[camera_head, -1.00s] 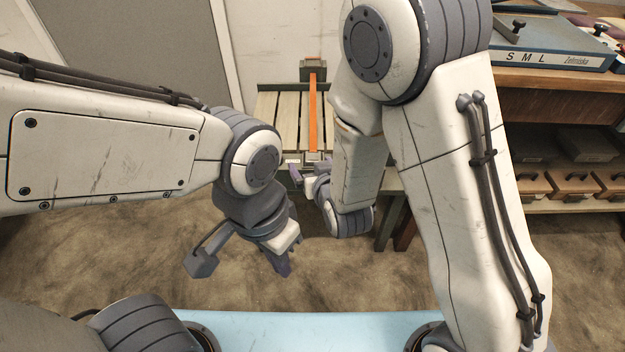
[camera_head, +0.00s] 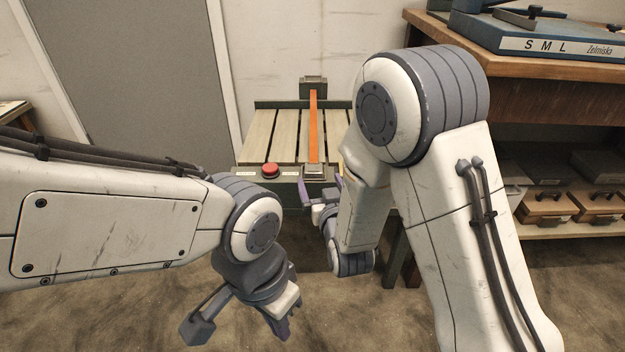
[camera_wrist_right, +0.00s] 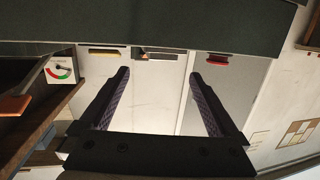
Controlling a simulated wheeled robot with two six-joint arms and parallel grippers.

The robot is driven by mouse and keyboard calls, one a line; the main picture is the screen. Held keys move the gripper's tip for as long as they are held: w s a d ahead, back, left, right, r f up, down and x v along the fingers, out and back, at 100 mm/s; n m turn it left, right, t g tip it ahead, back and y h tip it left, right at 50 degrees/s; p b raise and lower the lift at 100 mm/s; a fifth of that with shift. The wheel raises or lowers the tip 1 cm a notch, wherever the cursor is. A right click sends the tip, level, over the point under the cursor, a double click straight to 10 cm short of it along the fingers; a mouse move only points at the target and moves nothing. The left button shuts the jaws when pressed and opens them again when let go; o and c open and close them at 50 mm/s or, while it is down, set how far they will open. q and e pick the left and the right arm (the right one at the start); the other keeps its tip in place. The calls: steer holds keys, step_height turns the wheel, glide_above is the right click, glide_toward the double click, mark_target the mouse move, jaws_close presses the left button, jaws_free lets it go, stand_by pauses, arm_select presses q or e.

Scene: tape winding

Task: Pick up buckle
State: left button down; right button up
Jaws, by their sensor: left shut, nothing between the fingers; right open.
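The buckle (camera_head: 314,170) is a small metal-grey square at the near end of the orange strap (camera_head: 314,125), at the front edge of the slatted bench (camera_head: 259,140). In the right wrist view a small metallic piece (camera_wrist_right: 157,55), probably the buckle, shows at the bench edge between and beyond the fingertips. My right gripper (camera_head: 320,184) is open and empty, just in front of the buckle; its two dark fingers (camera_wrist_right: 160,75) point at the bench edge. My left gripper (camera_head: 283,330) is shut and empty, low over the floor, away from the bench.
A red button (camera_head: 270,170) sits on the bench's front rail, left of the buckle. A block (camera_head: 313,87) stands at the strap's far end. A wooden shelf unit (camera_head: 535,90) with boxes stands at the right. Floor is clear in front.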

mark_target(315, 171)
steer(key=shift+w+a, duration=0.1)
steer(key=shift+w, duration=0.3)
steer(key=x, duration=0.1)
steer(key=b+x, duration=0.1)
steer(key=x, duration=0.1)
steer(key=b+x, duration=0.1)
steer(key=shift+w+a+f, duration=0.1)
steer(key=shift+w+f, duration=0.25)
steer(key=shift+f, duration=0.05)
steer(key=shift+w+a, duration=0.1)
steer(key=shift+w, duration=0.15)
jaws_close()
